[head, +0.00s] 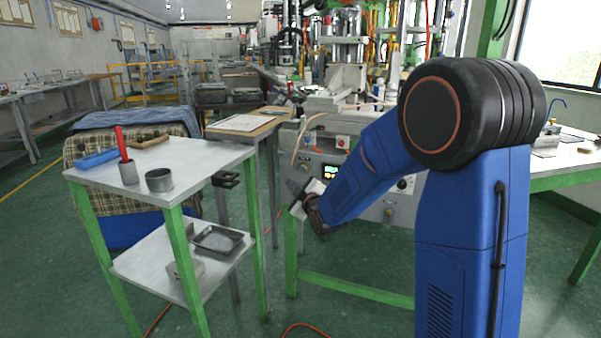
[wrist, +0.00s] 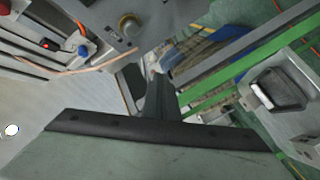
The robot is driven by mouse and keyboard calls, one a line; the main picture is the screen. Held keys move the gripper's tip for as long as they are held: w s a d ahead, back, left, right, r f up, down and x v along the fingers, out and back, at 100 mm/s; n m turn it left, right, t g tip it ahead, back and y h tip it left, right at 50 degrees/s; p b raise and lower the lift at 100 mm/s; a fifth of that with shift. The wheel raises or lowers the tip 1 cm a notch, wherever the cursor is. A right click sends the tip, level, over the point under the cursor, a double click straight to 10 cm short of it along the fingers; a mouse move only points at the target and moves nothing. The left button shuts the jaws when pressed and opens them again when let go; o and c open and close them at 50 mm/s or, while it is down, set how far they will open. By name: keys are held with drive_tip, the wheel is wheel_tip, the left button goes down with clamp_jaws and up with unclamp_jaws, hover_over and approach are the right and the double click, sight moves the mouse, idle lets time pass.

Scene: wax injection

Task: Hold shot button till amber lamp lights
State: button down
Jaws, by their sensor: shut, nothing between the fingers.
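My gripper (head: 293,189) is shut and empty, in front of the grey machine's control panel (head: 318,150) in the head view. In the wrist view its dark fingers (wrist: 156,84) are together, with the panel (wrist: 100,12) at the upper left. That view shows a small red-lit part (wrist: 46,44), a blue round button (wrist: 83,50) and a brass-coloured ring fitting (wrist: 129,24) on the panel. The fingertips look apart from all of these. I cannot tell which part is the shot button or which is the amber lamp. No clear amber glow shows.
A green-legged cart (head: 190,166) stands left of my gripper, holding a red stick, a metal cup and a blue tray. Its lower shelf holds a grey pan (head: 217,240). A pinkish hose (wrist: 95,66) crosses near the panel. Green floor is open at far left.

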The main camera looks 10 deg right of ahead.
sight(303, 173)
drive_tip(key=w+d, duration=0.5)
drive_tip(key=w, duration=0.2)
drive_tip(key=shift+w, duration=0.15)
idle(0.4)
drive_tip(key=shift+w+d, duration=0.1)
drive_tip(key=shift+d, duration=0.05)
idle(1.9)
drive_tip(key=shift+w+d, duration=0.15)
drive_tip(key=shift+w, duration=0.05)
drive_tip(key=shift+w+d, duration=0.3)
drive_tip(key=shift+w, duration=0.1)
idle(3.4)
drive_tip(key=shift+a, duration=0.1)
drive_tip(key=shift+s+a, duration=0.4)
drive_tip(key=shift+s, duration=0.3)
